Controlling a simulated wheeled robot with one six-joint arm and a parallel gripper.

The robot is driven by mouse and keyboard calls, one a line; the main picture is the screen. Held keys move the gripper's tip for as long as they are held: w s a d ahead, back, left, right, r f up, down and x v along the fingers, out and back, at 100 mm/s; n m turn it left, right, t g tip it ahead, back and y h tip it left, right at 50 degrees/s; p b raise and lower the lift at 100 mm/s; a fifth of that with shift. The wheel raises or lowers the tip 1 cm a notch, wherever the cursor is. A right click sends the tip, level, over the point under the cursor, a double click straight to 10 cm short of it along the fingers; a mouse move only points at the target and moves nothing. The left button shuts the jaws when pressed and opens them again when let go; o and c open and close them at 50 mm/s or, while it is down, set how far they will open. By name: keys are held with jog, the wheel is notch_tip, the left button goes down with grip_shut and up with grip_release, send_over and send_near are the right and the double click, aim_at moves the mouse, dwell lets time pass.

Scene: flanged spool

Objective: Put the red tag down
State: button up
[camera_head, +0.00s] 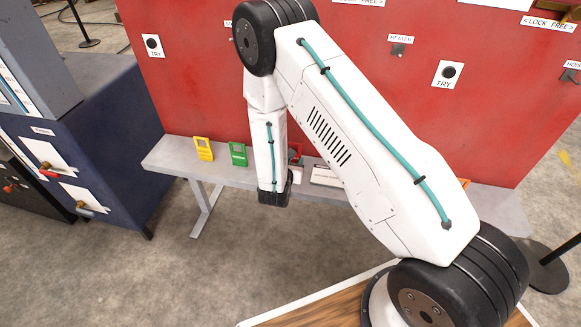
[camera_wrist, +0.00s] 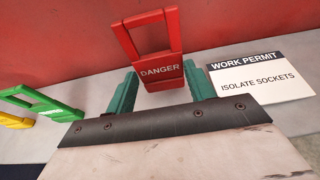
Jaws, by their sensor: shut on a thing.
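The red tag (camera_wrist: 160,71), marked DANGER and with an open loop at its top, is between the two green fingers of my gripper (camera_wrist: 160,80) in the wrist view. The gripper is shut on its lower, solid part. The tag stands nearly upright, tilted slightly, over the grey bench (camera_wrist: 95,85) in front of the red wall. I cannot tell whether its bottom edge touches the bench. In the head view my arm hides most of the tag and the fingers.
A green tag (camera_head: 238,154) and a yellow tag (camera_head: 203,149) stand on the bench to the left. A white work permit sign (camera_wrist: 261,80) is close on the right. Bare bench shows between the green tag and my gripper. The red wall (camera_wrist: 70,35) is close behind.

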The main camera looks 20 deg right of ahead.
jog(key=shift+f, duration=1.25)
jog(key=o, duration=0.9)
jog(key=shift+f, duration=0.1)
jog(key=shift+o, duration=0.2)
